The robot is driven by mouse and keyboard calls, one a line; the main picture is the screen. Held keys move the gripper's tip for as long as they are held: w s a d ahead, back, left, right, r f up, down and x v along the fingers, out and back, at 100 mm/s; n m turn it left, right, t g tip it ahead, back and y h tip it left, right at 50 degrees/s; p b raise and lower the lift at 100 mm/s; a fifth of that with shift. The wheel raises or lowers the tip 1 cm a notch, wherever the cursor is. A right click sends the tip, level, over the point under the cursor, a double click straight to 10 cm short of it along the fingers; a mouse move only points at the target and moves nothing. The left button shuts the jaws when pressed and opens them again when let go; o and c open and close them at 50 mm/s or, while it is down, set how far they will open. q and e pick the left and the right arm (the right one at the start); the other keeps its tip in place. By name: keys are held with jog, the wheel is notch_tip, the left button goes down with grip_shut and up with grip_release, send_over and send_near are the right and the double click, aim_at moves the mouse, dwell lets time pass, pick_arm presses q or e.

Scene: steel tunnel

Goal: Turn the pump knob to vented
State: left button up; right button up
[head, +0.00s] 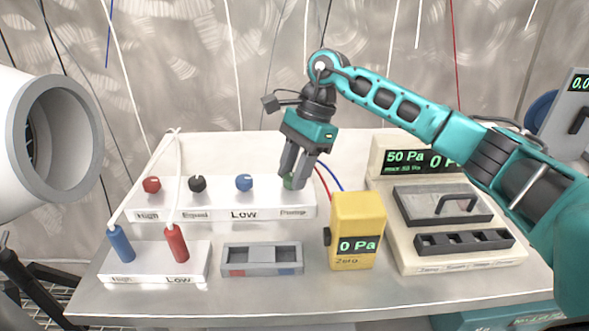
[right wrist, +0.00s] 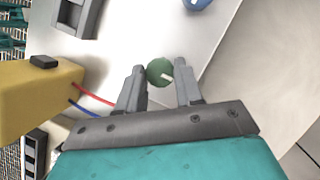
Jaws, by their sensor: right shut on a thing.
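The green pump knob (head: 289,182) sits at the right end of the white valve panel (head: 215,212), above a label that seems to read "Pump". My right gripper (head: 291,178) reaches down from above and is shut on this knob, hiding much of it in the head view. In the right wrist view the green knob (right wrist: 159,71) lies between the two grey fingertips (right wrist: 160,67). Its white pointer mark shows on the side towards the right finger. My left gripper is not in view.
Red (head: 152,185), black (head: 197,184) and blue (head: 244,183) knobs line the panel to the left. A yellow gauge (head: 357,230) reading 0 Pa stands in front, close to my right gripper. A beige console (head: 440,262) stands right; a white cylinder (head: 50,140) is at far left.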

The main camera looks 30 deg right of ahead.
dwell(0.3)
jog(key=o, duration=1)
jog(key=shift+o, duration=0.2)
jog(key=shift+r, duration=0.1)
jog(key=s+p+v, duration=0.1)
jog(key=p+v, duration=0.1)
jog(key=v, duration=1)
jog(key=shift+w+r, duration=0.4)
jog(key=shift+w, duration=0.1)
jog(key=shift+d, duration=0.1)
